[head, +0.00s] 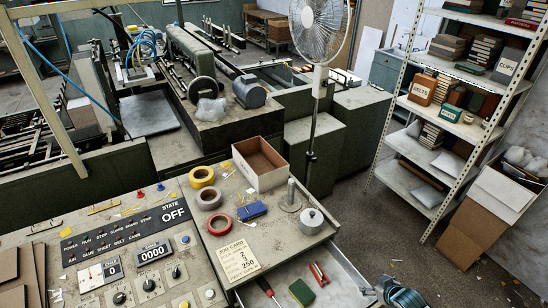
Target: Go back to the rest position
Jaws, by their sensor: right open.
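My right gripper (378,288) shows at the bottom edge, right of centre, beside the right end of the open drawer (341,268). It is only partly in frame. It looks open, with nothing seen between its fingers. The drawer holds a green and yellow sponge (302,292), a red-handled tool (319,273) and a screwdriver (268,292). The gripper appears apart from these things. My left gripper is not in view.
The control panel (133,262) and bench top, with tape rolls (202,177), an open carton (260,164) and a job card (238,262), lie left. A fan (317,90) stands behind. Shelving (443,155) and cardboard boxes (478,232) stand right. Floor between is mostly clear.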

